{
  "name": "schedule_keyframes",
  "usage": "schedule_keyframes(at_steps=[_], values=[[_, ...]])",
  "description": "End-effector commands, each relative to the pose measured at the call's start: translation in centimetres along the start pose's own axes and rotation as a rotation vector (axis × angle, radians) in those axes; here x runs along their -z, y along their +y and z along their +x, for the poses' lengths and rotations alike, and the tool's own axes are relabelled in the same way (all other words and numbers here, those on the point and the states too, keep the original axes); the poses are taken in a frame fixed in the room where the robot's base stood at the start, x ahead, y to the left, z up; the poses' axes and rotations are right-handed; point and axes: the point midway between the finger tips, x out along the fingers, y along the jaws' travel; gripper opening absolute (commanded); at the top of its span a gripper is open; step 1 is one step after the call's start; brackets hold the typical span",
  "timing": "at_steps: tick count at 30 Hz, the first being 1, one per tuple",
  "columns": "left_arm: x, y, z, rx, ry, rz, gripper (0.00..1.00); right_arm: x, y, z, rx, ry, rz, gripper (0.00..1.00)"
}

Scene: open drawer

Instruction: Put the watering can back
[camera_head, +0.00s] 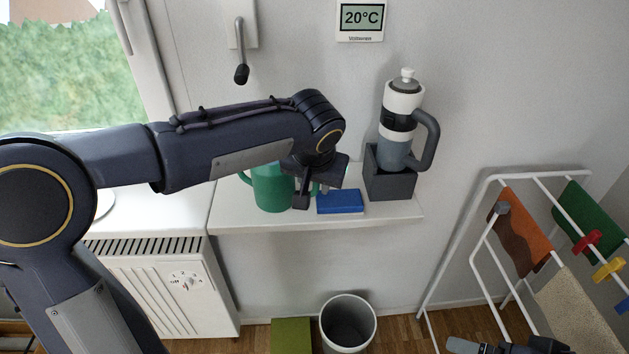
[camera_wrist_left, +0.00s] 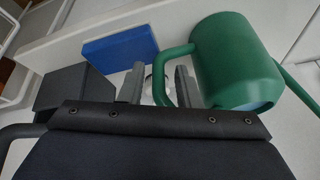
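The green watering can (camera_head: 272,190) stands upright on the white shelf (camera_head: 250,220), partly hidden behind my left arm. In the left wrist view the can (camera_wrist_left: 236,62) has a handle loop on its left side and a thin spout at the right. My left gripper (camera_head: 311,194) is at the can's handle side. In the wrist view its two fingers (camera_wrist_left: 158,86) are apart, with the handle bar between them and gaps visible beside it. My right gripper (camera_head: 508,346) shows only partly at the bottom edge, and its fingers are unclear.
A blue box (camera_head: 340,201) lies right of the can. A dark grey holder (camera_head: 390,186) with a large handled bottle (camera_head: 398,125) stands farther right. Below are a white bin (camera_head: 348,325), a green box (camera_head: 291,336) and a radiator (camera_head: 165,290). A drying rack (camera_head: 480,225) stands right.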

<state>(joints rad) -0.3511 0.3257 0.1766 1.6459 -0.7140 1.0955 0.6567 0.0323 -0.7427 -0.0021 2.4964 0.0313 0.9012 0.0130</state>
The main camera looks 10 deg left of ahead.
Motion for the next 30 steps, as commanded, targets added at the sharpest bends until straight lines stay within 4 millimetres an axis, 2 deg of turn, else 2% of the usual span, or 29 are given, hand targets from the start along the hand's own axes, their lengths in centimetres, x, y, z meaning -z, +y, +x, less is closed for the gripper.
schedule_keyframes(at_steps=[9,13,24,30], values=[[0.0,0.0,-0.1,0.0,0.001,0.0,0.35,0.0,0.0,0.0,0.0,0.0,0.0,1.0],[0.1,0.0,-1.1,0.0,0.002,0.0,0.35,0.0,0.0,-0.1,0.0,0.0,0.0,1.0],[0.1,0.0,-8.7,-0.001,0.004,0.0,0.35,0.2,-0.2,-0.5,0.0,0.0,0.0,1.0],[0.1,0.0,-11.4,-0.001,0.002,0.0,0.35,0.3,-0.3,-0.7,0.0,0.0,0.0,1.0]])
